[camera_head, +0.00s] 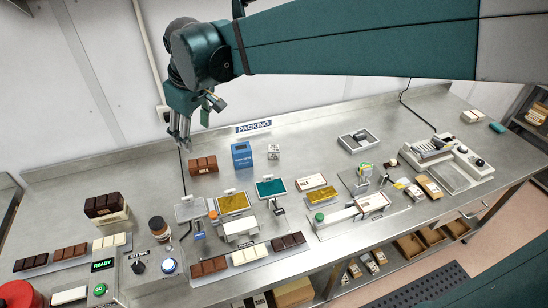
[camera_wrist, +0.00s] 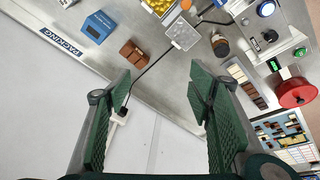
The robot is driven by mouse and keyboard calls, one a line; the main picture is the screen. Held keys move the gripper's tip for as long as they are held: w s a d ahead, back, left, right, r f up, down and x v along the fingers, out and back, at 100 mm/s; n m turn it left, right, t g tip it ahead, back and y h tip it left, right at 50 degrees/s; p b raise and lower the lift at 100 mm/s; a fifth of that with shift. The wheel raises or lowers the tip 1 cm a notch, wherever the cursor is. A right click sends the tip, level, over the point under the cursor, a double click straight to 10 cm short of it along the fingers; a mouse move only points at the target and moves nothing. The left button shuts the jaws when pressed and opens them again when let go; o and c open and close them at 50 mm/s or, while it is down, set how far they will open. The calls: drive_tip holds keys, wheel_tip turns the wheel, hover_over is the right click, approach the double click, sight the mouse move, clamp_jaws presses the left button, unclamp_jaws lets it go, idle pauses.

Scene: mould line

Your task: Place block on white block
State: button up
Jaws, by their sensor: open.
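My gripper (camera_head: 180,138) is open and empty, raised over the back left of the bench. In the wrist view its green-padded fingers (camera_wrist: 162,92) stand wide apart with nothing between them. A brown chocolate block (camera_head: 203,165) lies on the bench to the right of and below my gripper; it also shows in the wrist view (camera_wrist: 133,53), beyond the fingertips. At the left, a dark brown block (camera_head: 104,204) rests on a white block (camera_head: 108,219). Another white block (camera_head: 240,228) is at the middle front, by the trays. Which white block is meant, I cannot tell.
A blue box (camera_head: 242,155) stands right of the brown block. Coloured trays (camera_head: 234,203) and a row of chocolate bars (camera_head: 249,254) fill the front middle. A scale (camera_head: 453,165) is at the right. The bench left of the brown block is mostly clear.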

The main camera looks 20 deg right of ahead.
drive_tip(key=s+d+f+m+t, duration=0.1)
drive_tip(key=s+d+f+m, duration=0.2)
drive_tip(key=s+d, duration=0.7)
drive_tip(key=s+d+f+m+t+h, duration=0.1)
drive_tip(key=s+d+m, duration=0.4)
drive_tip(key=s+d, duration=0.5)
drive_tip(key=s+f+t, duration=0.1)
drive_tip(key=s+f, duration=0.1)
drive_tip(key=s, duration=0.1)
drive_tip(key=shift+s+d+f+t, duration=0.25)
drive_tip(key=shift+s+t, duration=0.05)
